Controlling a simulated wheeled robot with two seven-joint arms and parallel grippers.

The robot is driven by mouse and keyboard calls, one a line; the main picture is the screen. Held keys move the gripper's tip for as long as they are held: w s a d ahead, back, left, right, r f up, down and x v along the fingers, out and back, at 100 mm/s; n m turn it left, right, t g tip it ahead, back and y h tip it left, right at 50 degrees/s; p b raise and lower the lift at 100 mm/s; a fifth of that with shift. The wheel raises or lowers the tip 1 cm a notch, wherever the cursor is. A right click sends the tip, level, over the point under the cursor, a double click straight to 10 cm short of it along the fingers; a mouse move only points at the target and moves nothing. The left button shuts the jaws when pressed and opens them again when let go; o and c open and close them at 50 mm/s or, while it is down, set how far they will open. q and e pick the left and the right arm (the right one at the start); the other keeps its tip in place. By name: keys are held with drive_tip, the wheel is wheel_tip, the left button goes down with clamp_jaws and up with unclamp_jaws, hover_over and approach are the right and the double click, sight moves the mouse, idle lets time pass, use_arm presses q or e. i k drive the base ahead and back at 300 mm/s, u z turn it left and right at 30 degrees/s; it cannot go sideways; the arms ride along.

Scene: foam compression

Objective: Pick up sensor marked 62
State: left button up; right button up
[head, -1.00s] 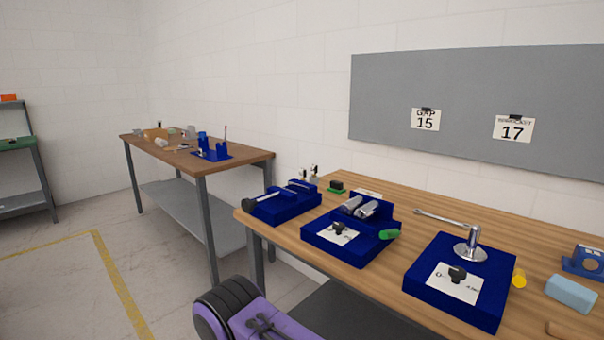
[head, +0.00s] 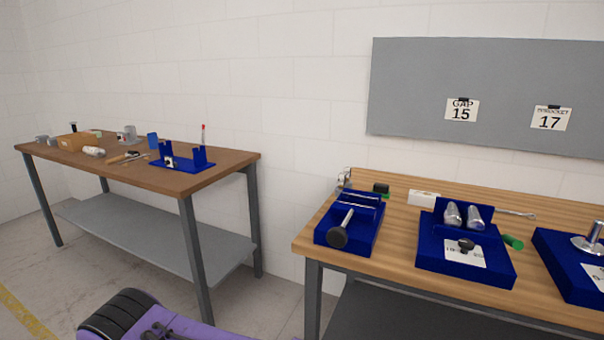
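I cannot make out a sensor marked 62 in the head view; no label with 62 is legible. A light wooden workbench (head: 318,238) on the right carries blue fixtures. The left blue fixture (head: 364,240) holds rods and a black-knobbed tool. The middle blue fixture (head: 450,268) holds two metal cylinders (head: 463,215) and a white card with a black knob. A third blue fixture (head: 565,270) with a metal post is cut off at the right edge. Neither of my grippers is in view.
A second, darker workbench (head: 205,183) stands at the left with a blue stand (head: 182,163), a box (head: 75,142) and small items. A grey wall board shows cards 15 (head: 462,110) and 17 (head: 551,119). Floor shows between the benches.

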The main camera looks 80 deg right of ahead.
sight(346, 169)
drive_tip(key=i, duration=0.75)
drive_tip(key=z, duration=2.9)
